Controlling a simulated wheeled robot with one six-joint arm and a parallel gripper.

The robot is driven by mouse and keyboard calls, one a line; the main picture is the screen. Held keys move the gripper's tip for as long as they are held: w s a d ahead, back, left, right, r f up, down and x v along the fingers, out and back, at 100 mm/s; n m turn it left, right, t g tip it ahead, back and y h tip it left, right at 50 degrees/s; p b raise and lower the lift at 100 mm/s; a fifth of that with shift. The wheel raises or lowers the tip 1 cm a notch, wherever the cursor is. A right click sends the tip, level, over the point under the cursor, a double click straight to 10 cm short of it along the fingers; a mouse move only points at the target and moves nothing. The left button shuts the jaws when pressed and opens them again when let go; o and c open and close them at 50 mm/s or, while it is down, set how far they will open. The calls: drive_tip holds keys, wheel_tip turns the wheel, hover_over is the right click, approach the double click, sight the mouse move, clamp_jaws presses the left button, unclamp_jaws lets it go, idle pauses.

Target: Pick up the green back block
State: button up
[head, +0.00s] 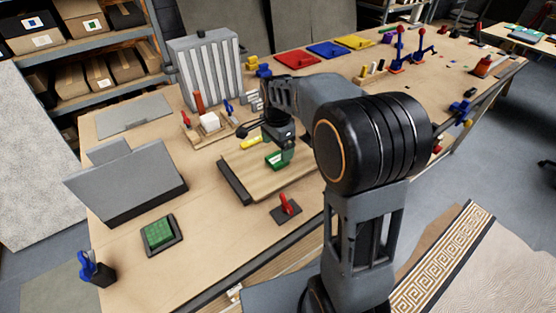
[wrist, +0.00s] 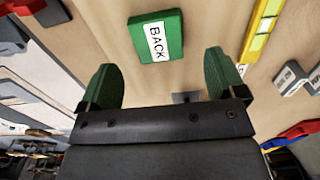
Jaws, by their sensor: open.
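The green block (wrist: 172,28) with a white label reading BACK lies on a wooden board in the wrist view. The exact height of the fingers above the board is hard to tell.
The wooden board (head: 255,183) has a dark front-left edge. A yellow piece (head: 251,142) lies near the block, and also in the wrist view (wrist: 257,45). A red clamp-like tool (head: 288,205) stands in front. A green tile (head: 158,233) sits left on the table.

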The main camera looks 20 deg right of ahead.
sight(277, 158)
drive_tip(key=shift+s+f+p, duration=0.1)
drive_tip(key=shift+f+p, duration=0.3)
drive_tip(key=shift+f, duration=2)
drive_tip(key=c, duration=1)
drive_tip(key=shift+r, duration=0.1)
